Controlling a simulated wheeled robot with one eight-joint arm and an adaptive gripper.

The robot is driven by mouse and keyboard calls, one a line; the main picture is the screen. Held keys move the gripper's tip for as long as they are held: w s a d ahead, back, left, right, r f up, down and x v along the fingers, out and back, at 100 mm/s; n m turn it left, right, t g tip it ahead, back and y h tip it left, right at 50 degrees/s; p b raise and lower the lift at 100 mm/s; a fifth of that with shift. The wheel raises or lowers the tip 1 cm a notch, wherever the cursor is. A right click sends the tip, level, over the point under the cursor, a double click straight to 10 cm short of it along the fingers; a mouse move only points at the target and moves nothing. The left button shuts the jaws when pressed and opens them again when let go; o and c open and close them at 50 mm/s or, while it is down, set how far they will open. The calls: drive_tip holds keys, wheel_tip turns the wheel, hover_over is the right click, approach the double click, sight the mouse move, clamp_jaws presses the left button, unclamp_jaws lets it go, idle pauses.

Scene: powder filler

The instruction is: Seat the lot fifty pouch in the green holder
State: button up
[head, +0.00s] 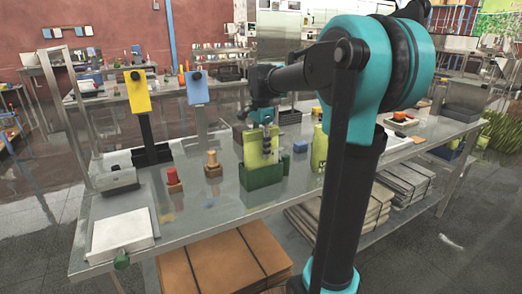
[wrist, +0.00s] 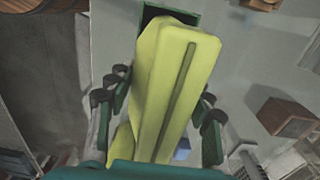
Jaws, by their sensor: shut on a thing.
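A yellow-green pouch (head: 254,152) stands upright at the dark green holder (head: 262,176) on the metal table. In the wrist view, the pouch (wrist: 178,75) lies between the fingers of my gripper (wrist: 160,105), which is shut on it. My gripper (head: 267,139) also shows at the pouch in the head view. The holder's green rim and dark opening (wrist: 152,14) show past the pouch's far end. I cannot tell how deep the pouch's lower end sits in the opening. No lot number is readable on this pouch.
A second yellow-green pouch (head: 319,150) stands to the right, partly behind my arm. A red-topped piece (head: 174,180) and a tan-topped piece (head: 212,164) stand left of the holder. A white-topped box (head: 122,232) sits at the front left corner. The table left of the holder has free room.

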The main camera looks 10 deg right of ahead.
drive_tip(key=shift+f, duration=0.55)
drive_tip(key=o, duration=1.1)
drive_tip(key=shift+c, duration=0.2)
wheel_tip(320, 180, up, 12)
drive_tip(key=shift+r, duration=0.2)
drive_tip(key=shift+s, duration=0.1)
